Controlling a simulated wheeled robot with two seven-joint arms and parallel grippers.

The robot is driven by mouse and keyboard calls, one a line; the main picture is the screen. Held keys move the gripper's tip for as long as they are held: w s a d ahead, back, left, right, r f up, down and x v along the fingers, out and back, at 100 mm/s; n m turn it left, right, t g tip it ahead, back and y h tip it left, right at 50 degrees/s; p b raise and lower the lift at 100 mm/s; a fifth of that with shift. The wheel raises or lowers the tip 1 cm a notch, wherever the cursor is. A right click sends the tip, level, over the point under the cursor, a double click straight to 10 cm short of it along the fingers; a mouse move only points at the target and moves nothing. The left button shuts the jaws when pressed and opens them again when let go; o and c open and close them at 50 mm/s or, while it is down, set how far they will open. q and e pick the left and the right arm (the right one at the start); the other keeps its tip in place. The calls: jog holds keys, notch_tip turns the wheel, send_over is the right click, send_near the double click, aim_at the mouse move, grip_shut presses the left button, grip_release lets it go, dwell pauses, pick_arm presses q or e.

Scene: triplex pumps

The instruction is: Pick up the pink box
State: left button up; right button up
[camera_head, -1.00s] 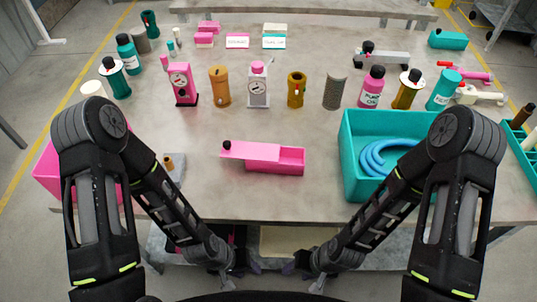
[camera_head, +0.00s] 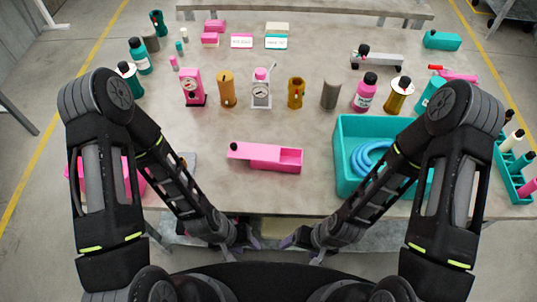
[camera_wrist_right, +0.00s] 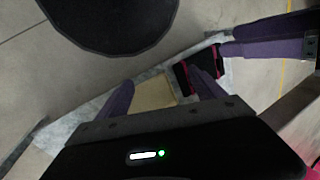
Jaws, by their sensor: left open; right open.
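A pink box (camera_head: 275,157) with a partly slid lid and a black knob at its left end lies on the table near the middle front edge. Small pink boxes (camera_head: 212,33) are stacked at the far left of the table. A larger pink bin (camera_head: 76,170) stands at the left front, mostly hidden behind my left arm. My left gripper (camera_head: 245,250) is open and empty below the table's front edge. My right gripper (camera_head: 300,248) is open and empty beside it, also below the edge. Its fingers show in the right wrist view (camera_wrist_right: 165,98).
A teal bin (camera_head: 345,185) with blue rings (camera_head: 372,156) stands at the right front, partly behind my right arm. Several pumps, cylinders and bottles, such as a pink bottle (camera_head: 366,93), form a row behind the pink box. Bare table (camera_head: 265,125) surrounds the box.

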jog(key=shift+d, duration=0.1)
dwell(0.4)
jog(key=w+d+r+g+h, duration=0.15)
jog(key=d+r, duration=0.25)
jog(key=d, duration=0.4)
jog(key=d+r+g+h, duration=0.3)
jog(key=d+r, duration=0.1)
jog(key=d, duration=0.5)
jog(key=w+d+r+m+g+h, duration=0.1)
jog(key=d+r+m+h, duration=0.2)
jog(key=d+r, duration=0.35)
jog(key=w+d+r+m+h, duration=0.1)
jog(key=d+r+m+h, duration=0.2)
jog(key=r, duration=0.6)
jog(key=w+r+t+y, duration=0.1)
jog(key=w+r+t, duration=0.15)
jog(key=w, duration=0.25)
jog(key=w+a+r+n+t+y, duration=0.2)
jog(key=w+a+r+n+y, duration=0.15)
jog(key=w+a+n, duration=0.65)
jog(key=w+a+r+n+t+y, duration=0.2)
jog(key=w+a+n+t+y, duration=0.15)
jog(key=w+a+n, duration=0.65)
jog(key=s+a+f+n+g+y, duration=0.2)
jog(key=s+a+f+n+y, duration=0.1)
jog(key=s+a+f+n, duration=0.2)
notch_tip(320, 180, down, 2)
jog(key=shift+s+a+f, duration=0.15)
jog(key=shift+s+a, duration=0.35)
jog(key=shift+a, duration=0.2)
